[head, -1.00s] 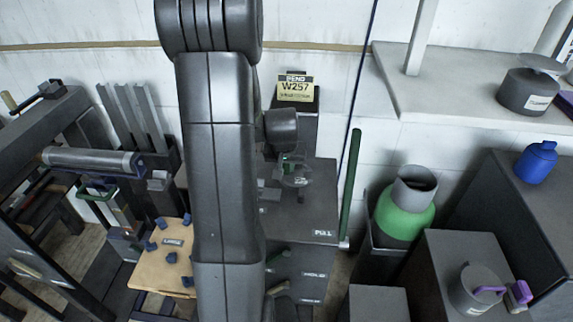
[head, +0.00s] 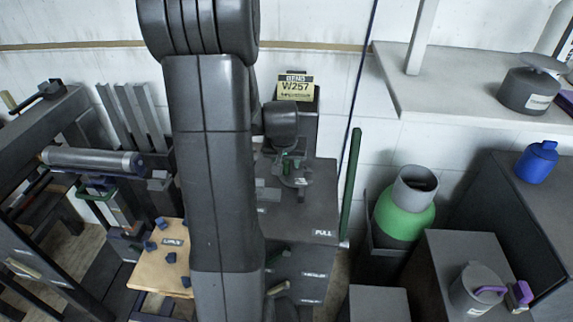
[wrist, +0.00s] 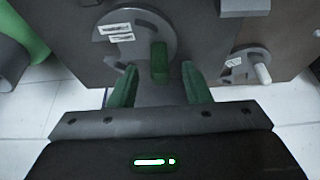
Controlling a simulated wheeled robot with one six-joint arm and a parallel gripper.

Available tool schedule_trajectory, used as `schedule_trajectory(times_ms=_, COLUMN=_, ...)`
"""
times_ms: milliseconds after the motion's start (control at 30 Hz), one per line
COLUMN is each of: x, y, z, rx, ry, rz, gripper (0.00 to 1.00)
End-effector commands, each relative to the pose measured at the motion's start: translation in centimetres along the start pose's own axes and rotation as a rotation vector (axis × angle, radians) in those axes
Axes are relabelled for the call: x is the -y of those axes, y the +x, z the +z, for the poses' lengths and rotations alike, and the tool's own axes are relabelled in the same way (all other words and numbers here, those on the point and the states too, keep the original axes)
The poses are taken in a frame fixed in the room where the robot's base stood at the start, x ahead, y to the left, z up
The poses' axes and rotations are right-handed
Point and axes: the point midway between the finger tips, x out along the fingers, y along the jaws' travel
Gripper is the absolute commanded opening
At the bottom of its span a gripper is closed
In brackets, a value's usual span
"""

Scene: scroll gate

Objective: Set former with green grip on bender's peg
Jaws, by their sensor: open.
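The former is a grey disc (wrist: 128,30) with white labels and a green grip (wrist: 159,62) standing out from it. In the wrist view it is near the top middle, over a dark grey surface. My gripper (wrist: 160,84) is open, its two green fingers either side of the grip's line with a gap on both sides. In the head view my gripper (head: 289,163) is low over the dark bender cabinet top, beside a small grey disc (head: 297,181). I cannot tell whether the former sits on a peg.
A second disc (wrist: 238,65) with a pale cylinder is to the right in the wrist view. The bender carries a W257 sign (head: 295,87). A green-and-grey bottle (head: 404,215) and a grey pot with a purple handle (head: 476,290) stand to the right. A wooden board (head: 160,268) is at left.

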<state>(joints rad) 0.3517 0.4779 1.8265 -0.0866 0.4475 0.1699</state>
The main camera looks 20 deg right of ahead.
Motion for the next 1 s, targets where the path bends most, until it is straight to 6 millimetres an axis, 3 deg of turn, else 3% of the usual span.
schedule_trajectory(times_ms=500, x=0.0, y=-9.1, z=-0.1, rx=-0.004, ry=-0.002, rz=0.0, gripper=0.43)
schedule_trajectory(times_ms=700, x=0.0, y=-10.7, z=-0.1, rx=-0.003, ry=-0.002, rz=0.0, gripper=0.43)
schedule_trajectory(times_ms=1000, x=0.0, y=-10.9, z=0.0, rx=0.0, ry=-0.001, rz=0.0, gripper=0.43)
